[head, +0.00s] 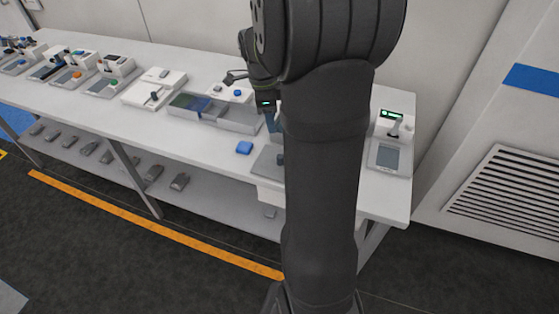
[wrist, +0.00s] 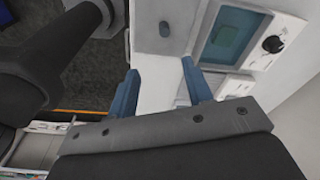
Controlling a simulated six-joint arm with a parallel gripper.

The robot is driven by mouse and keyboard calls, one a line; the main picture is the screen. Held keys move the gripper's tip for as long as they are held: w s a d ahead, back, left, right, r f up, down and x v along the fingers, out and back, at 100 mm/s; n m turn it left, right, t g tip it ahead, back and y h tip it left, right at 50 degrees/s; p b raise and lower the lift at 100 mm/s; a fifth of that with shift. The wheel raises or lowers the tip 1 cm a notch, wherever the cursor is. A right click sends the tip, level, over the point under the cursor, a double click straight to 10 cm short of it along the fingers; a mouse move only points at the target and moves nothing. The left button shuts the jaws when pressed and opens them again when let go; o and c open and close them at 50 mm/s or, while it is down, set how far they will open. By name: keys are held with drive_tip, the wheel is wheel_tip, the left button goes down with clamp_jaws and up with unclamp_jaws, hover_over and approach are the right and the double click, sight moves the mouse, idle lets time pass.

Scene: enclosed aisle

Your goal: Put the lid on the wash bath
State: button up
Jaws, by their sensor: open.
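The lid looks to be a flat grey plate with a small dark knob. It lies on the bench in the wrist view (wrist: 178,14), and its left part shows beside my arm in the head view (head: 266,163). The wash bath (wrist: 208,22) looks to be the white unit with a teal basin and a black dial, right of the plate in the wrist view. It is uncovered, and my arm hides it in the head view. My gripper (wrist: 160,88) is open with nothing between its blue fingers, above the bench and apart from the plate.
A white device with a green display (head: 387,157) stands at the bench's right end. Several stations line the bench leftward. A wall runs behind.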

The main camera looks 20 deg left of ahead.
drive_tip(key=w+d+g+y, duration=0.1)
drive_tip(key=w+d+y, duration=0.1)
drive_tip(key=w+d, duration=0.15)
approach(270, 164)
drive_tip(key=d, duration=0.1)
drive_tip(key=w+d, duration=0.1)
drive_tip(key=d+f, duration=0.1)
drive_tip(key=shift+w+f, duration=0.15)
drive_tip(key=shift+w, duration=0.15)
drive_tip(key=shift+s+a+f, duration=0.15)
drive_tip(key=shift+f, duration=1.15)
drive_tip(key=shift+s+a+f, duration=0.15)
drive_tip(key=shift+a+f, duration=0.05)
drive_tip(key=shift+f, duration=1.1)
drive_tip(key=shift+c, duration=0.5)
clamp_jaws()
